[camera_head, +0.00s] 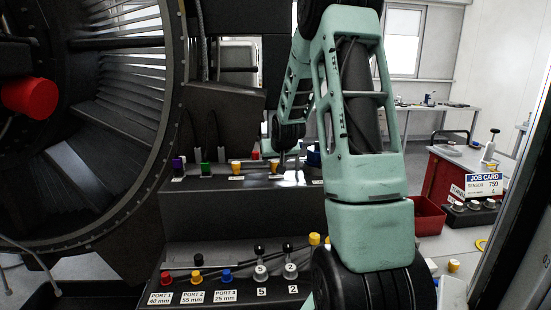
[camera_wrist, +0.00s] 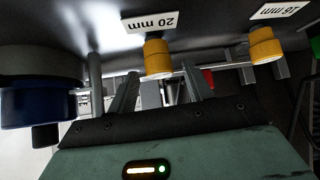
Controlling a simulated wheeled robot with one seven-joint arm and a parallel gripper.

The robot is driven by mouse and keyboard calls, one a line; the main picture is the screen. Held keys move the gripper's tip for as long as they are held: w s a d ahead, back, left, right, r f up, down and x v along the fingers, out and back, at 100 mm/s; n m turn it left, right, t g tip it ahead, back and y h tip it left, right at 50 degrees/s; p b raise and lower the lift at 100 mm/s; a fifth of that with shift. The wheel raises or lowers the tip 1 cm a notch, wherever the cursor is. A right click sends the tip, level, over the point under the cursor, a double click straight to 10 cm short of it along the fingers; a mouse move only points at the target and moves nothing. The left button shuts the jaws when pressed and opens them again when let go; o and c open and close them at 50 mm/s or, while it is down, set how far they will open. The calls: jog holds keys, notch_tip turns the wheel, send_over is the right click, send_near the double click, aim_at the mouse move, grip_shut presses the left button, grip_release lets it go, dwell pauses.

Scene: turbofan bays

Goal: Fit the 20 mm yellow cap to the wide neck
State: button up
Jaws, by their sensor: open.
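The 20 mm yellow cap (camera_wrist: 158,58) stands by an upside-down "20 mm" label (camera_wrist: 152,23) in the wrist view. It also shows on the dark upper shelf in the head view (camera_head: 274,168). My gripper (camera_wrist: 160,75) is open, its two fingers pointing toward the cap. The cap lines up with the gap between the fingertips; I cannot tell whether it is between them in depth. In the head view my arm crosses the middle, and the fingertips are hard to make out near the shelf. I cannot identify the wide neck in either view.
A second yellow cap (camera_wrist: 265,45) sits by a "16 mm" label (camera_wrist: 278,10). A large blue cap (camera_wrist: 38,105) is close left of my gripper. The lower shelf holds labelled ports (camera_head: 193,297) and knobs (camera_head: 261,262). A turbofan casing (camera_head: 170,130) stands left.

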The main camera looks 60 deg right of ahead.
jog(key=shift+s, duration=0.2)
jog(key=shift+s+r, duration=0.15)
jog(key=shift+r, duration=0.05)
jog(key=p+v, duration=0.8)
jog(key=v, duration=0.8)
jog(key=shift+a+r, duration=0.3)
